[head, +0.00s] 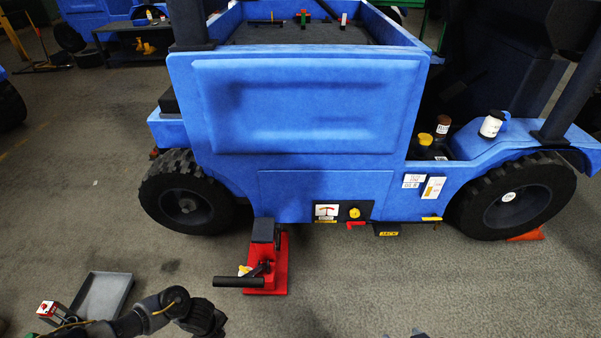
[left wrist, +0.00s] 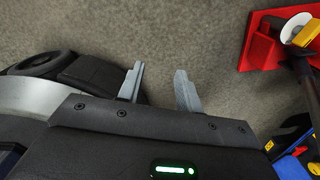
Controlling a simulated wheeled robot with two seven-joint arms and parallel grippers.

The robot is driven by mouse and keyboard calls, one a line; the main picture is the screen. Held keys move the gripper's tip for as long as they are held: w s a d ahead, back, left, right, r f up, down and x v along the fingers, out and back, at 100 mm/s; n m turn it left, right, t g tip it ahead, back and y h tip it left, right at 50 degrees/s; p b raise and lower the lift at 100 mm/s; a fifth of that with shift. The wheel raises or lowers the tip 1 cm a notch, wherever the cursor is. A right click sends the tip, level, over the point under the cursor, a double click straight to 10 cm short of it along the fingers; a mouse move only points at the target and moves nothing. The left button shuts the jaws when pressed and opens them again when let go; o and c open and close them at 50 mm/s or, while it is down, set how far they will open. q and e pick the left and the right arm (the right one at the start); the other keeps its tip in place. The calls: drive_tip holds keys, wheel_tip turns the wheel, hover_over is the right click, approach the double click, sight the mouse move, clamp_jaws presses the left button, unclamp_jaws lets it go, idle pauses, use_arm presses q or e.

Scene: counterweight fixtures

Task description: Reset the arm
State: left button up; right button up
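A red jack (head: 266,272) stands on the floor under the blue vehicle's front edge, its dark top against the body. Its black lever (head: 238,282) points left and lies about level, near a yellow and white knob (head: 244,270). In the left wrist view, part of the red jack (left wrist: 258,48) shows at the upper right, with the lever beside it. My left gripper (left wrist: 158,88) is open and empty over bare floor, apart from the jack. In the head view only its dark wrist end shows, below and left of the jack. Small grey tips at the bottom edge may be my right gripper; their state is unclear.
The blue vehicle (head: 300,105) fills the middle, with black wheels (head: 187,192) on both sides. A gauge panel (head: 342,212) with a yellow knob and red lever is low on its front. A grey tray (head: 102,297) lies at lower left. Floor right of the jack is clear.

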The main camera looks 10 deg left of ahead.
drive_tip(key=s+d+f+g+h+p, duration=0.1)
drive_tip(key=s+f+g+p, duration=0.1)
drive_tip(key=f+p, duration=0.5)
drive_tip(key=s+d+f+g+p, duration=0.2)
drive_tip(key=s+f+p, duration=0.15)
drive_tip(key=f, duration=0.65)
use_arm(q)
drive_tip(key=s+r+n+t+p, duration=0.1)
drive_tip(key=s+n+p, duration=0.8)
drive_tip(key=s+n, duration=1)
drive_tip(key=s+r, duration=0.1)
drive_tip(key=s, duration=0.7)
drive_tip(key=shift+s+d+r+y+p, duration=0.15)
drive_tip(key=shift+d+y+p, duration=0.1)
drive_tip(key=shift+y+p, duration=0.05)
use_arm(e)
drive_tip(key=s+d+f+g, duration=0.1)
drive_tip(key=s+d+f, duration=0.2)
drive_tip(key=s, duration=0.6)
drive_tip(key=s+d+f+g+h, duration=0.1)
drive_tip(key=s+d+f+g, duration=0.1)
drive_tip(key=s, duration=0.8)
wheel_tip(320, 180, down, 2)
drive_tip(key=shift+s+d+f+m, duration=0.15)
drive_tip(key=shift+d+m, duration=0.15)
drive_tip(key=shift+d, duration=0.25)
drive_tip(key=shift+c, duration=0.2)
